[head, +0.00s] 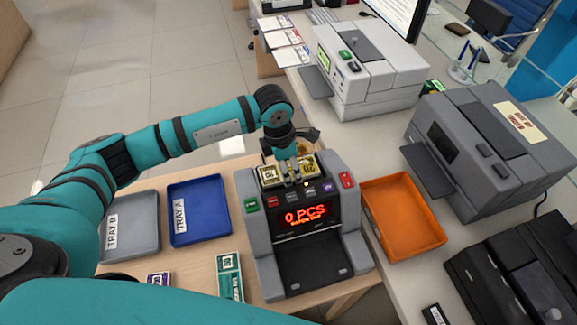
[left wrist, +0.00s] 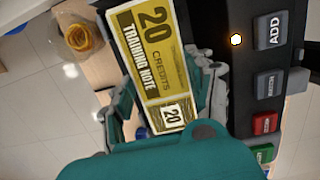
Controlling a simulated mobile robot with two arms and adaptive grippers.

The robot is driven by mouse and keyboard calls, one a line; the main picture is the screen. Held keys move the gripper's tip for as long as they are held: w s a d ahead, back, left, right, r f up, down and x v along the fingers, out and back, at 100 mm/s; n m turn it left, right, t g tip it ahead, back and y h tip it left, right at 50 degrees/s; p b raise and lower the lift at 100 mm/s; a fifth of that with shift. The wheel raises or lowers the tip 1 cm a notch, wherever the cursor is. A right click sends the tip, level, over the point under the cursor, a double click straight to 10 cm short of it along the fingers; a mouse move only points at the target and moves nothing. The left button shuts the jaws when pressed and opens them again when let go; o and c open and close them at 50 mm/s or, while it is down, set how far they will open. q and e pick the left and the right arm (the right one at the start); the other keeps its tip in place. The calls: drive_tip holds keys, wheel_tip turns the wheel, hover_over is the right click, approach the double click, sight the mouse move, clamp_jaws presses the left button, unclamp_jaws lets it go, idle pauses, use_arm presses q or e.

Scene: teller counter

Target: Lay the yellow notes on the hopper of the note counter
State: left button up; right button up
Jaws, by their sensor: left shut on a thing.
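The yellow notes (head: 307,168), printed "20", are in my left gripper (head: 288,162) above the top of the note counter (head: 346,212). In the left wrist view the notes (left wrist: 146,47) reach out past the fingers, beside the counter's button panel (left wrist: 247,75). The notes are over the hopper area at the back of the counter's top; I cannot tell whether they touch it. The hopper itself is mostly hidden by the notes and gripper. The counter's display reads "0 PCS". My right gripper is not in view.
Grey tray B (head: 131,246) and blue tray A (head: 199,232) lie left of the counter. Green notes (head: 229,276) and purple notes (head: 158,278) lie in front of them. An orange tray (head: 425,242) is on the right. Grey and white machines stand farther right.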

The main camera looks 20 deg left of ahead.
use_arm(q)
drive_tip(key=shift+f, duration=0.75)
drive_tip(key=o, duration=1.1)
drive_tip(key=shift+o, duration=0.2)
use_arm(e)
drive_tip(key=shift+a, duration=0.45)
